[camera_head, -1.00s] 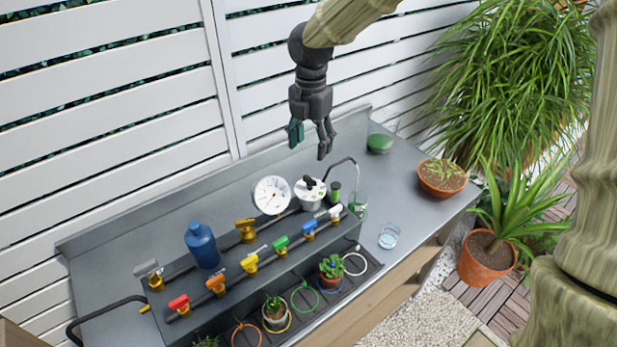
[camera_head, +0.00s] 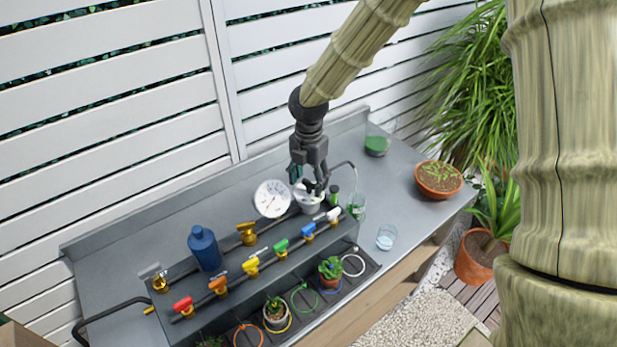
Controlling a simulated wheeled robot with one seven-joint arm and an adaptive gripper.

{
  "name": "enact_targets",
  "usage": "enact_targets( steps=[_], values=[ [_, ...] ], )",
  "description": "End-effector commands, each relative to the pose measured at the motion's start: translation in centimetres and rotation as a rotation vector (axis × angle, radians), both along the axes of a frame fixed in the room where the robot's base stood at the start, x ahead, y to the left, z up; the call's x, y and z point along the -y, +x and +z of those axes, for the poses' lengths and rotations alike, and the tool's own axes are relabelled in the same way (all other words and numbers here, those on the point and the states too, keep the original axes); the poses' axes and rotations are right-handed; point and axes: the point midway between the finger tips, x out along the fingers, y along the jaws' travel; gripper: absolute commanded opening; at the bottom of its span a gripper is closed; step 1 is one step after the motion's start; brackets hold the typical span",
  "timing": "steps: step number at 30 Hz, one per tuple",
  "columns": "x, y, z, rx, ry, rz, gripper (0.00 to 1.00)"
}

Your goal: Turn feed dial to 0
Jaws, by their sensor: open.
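The feed dial, a white round body with a black knob on top (camera_head: 307,203), stands at the right end of the pipe rig, just right of the white gauge. My gripper (camera_head: 311,187) is open, pointing down, with its fingertips right over the dial and around or beside its knob. The fingers cover much of the knob and the dial's marks, so I cannot read its setting or tell whether they touch it.
The white gauge (camera_head: 272,199) stands close to the left of my gripper. A row of coloured valves, including a blue one (camera_head: 309,231), lies in front. A blue bottle (camera_head: 204,248) stands further left. A green-filled glass (camera_head: 377,144) and a terracotta pot (camera_head: 439,179) stand to the right.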

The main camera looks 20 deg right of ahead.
Motion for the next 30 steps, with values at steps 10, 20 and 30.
enact_targets(
  steps=[10,20,30],
  values=[
    [-0.01,0.02,-0.08,0.0,0.0,0.0,0.46],
    [-0.01,0.0,-0.06,0.0,0.0,-0.002,0.13],
    [-0.09,0.04,0.03,0.0,-0.001,-0.104,0.13]
  ],
)
